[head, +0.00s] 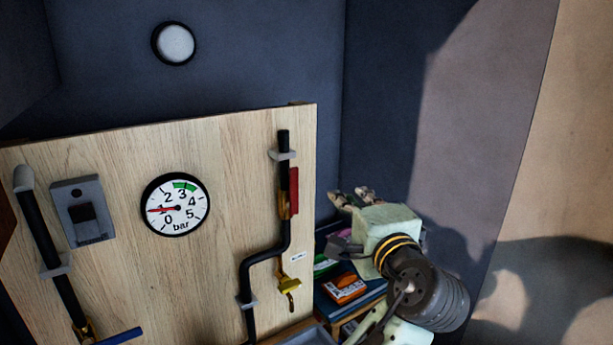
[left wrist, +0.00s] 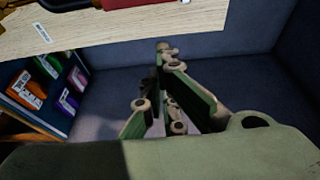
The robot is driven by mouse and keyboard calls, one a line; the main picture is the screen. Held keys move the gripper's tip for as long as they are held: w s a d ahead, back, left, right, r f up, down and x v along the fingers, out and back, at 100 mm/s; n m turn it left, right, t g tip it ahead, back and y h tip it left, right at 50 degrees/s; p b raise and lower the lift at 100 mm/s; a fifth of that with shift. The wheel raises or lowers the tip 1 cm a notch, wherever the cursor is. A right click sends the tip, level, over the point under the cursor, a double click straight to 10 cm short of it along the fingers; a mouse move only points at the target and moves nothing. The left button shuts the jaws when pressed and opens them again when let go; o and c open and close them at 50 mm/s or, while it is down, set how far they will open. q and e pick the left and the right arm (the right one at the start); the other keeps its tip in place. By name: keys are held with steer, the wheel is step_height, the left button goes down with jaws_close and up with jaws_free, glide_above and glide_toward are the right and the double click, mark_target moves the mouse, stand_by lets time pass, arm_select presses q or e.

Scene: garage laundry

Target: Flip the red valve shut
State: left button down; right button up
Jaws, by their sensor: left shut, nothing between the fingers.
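The red valve handle (head: 294,191) is on the upper right of the wooden board, on the black pipe. It stands upright, in line with the pipe, over a brass body (head: 284,206). A red piece at the top edge of the left wrist view (left wrist: 135,3) looks like the same handle. My left gripper (head: 352,198) is to the right of the board, apart from the handle, and its fingers are shut and empty. They also show in the left wrist view (left wrist: 165,52), below the board's edge. My right gripper is in neither view.
The wooden board (head: 235,170) carries a pressure gauge (head: 176,205), a grey switch box (head: 84,211), a yellow tap (head: 289,284) and a blue handle (head: 121,337). A shelf with coloured boxes (head: 344,287) stands below my gripper. Dark walls lie behind.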

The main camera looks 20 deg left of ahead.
mark_target(292, 190)
arm_select(q)
steer(key=w+a+p, duration=0.4)
steer(key=a+p, duration=0.2)
steer(key=a, duration=0.1)
steer(key=shift+w+r, duration=0.2)
steer(key=shift+w, duration=0.05)
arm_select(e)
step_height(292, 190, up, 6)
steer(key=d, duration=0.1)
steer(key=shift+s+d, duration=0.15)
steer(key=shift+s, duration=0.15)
arm_select(q)
steer(key=shift+w, duration=0.1)
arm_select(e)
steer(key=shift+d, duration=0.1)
arm_select(q)
steer(key=shift+a, duration=0.15)
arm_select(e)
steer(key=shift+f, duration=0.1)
